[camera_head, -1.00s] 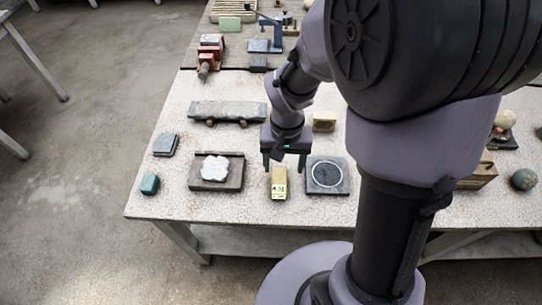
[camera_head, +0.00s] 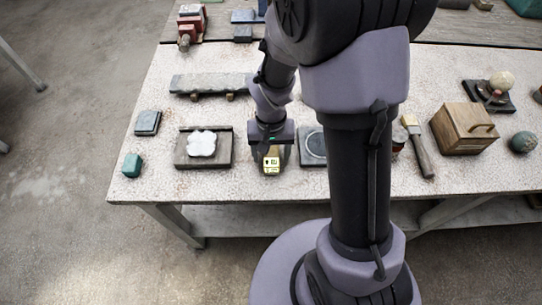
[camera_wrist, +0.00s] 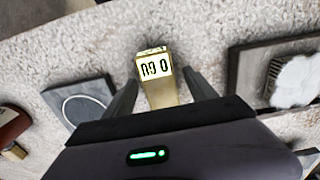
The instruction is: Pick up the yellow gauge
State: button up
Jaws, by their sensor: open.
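The yellow gauge (camera_head: 271,164) lies on the speckled table near its front edge, its pale display facing up toward the camera. In the wrist view the gauge (camera_wrist: 160,88) shows between the two fingers, with dark digits on its display. My gripper (camera_head: 271,158) is open, lowered over the gauge with one finger on each side. In the wrist view my gripper (camera_wrist: 157,88) shows a gap between each finger and the gauge's upper part. The gauge's far end is partly hidden by my gripper body.
A wooden tray (camera_head: 181,160) with a white plaster piece (camera_head: 202,143) lies left of the gauge. A dark square plate with a ring (camera_head: 312,147) lies close on the right. A grey slab (camera_head: 210,82) lies behind. A brush (camera_head: 418,150) and wooden box (camera_head: 463,130) are farther right.

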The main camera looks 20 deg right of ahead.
jog(key=shift+f, duration=0.25)
jog(key=shift+c, duration=0.4)
grip_shut()
